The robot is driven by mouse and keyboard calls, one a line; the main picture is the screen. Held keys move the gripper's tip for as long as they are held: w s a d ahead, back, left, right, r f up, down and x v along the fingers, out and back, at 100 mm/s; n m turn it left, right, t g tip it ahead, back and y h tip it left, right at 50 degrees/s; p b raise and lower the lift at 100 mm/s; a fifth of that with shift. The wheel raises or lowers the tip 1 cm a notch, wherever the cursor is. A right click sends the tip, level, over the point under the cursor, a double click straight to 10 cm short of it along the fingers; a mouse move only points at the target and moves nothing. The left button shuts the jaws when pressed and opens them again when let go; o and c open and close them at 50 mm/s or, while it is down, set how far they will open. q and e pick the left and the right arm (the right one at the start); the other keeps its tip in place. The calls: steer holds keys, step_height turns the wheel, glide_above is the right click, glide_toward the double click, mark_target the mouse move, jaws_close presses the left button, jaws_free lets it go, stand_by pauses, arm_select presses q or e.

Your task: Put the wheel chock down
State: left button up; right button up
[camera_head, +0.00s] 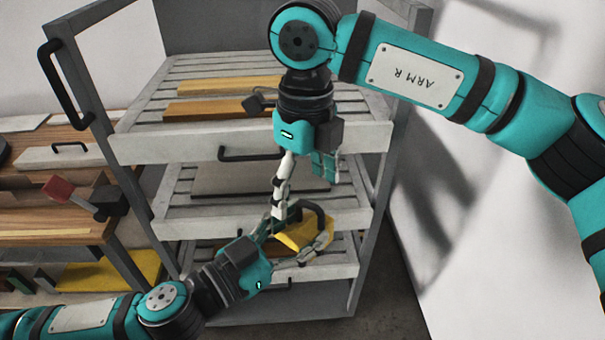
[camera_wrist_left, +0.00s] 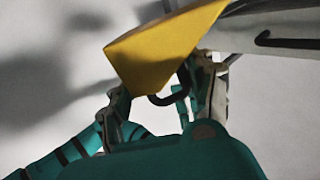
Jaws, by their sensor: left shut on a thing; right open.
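The wheel chock (camera_head: 296,236) is a yellow wedge with a dark curved handle. My left gripper (camera_head: 292,238) is shut on it, in front of the rack's lower shelves. In the left wrist view the chock (camera_wrist_left: 165,45) is tilted at the fingers of my left gripper (camera_wrist_left: 163,110); its handle loop shows below the wedge. My right gripper (camera_head: 301,186) is open and points down just above the chock, with nothing visible between its fingers. Whether the right fingers touch the handle, I cannot tell.
A grey rack with slatted shelves (camera_head: 185,226) stands behind both grippers. Its top shelf carries yellow-brown boards (camera_head: 222,108). A wooden bench (camera_head: 45,222) with a red-ended tool (camera_head: 60,189) stands at the left. A pale wall or panel (camera_head: 450,230) is at the right.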

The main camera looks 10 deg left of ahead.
mark_target(303, 221)
arm_select(q)
jaws_close()
arm_select(e)
step_height(303, 221, down, 10)
steer(key=shift+s+a+f, duration=0.1)
steer(key=shift+c, duration=0.4)
arm_select(q)
steer(key=shift+r, duration=0.15)
arm_select(e)
steer(key=c, duration=1.4)
arm_select(q)
steer(key=o, duration=1.2)
jaws_free()
arm_select(e)
steer(key=shift+s, duration=0.1)
steer(key=shift+c, duration=0.4)
arm_select(q)
steer(key=o, duration=0.5)
steer(key=shift+o, duration=0.2)
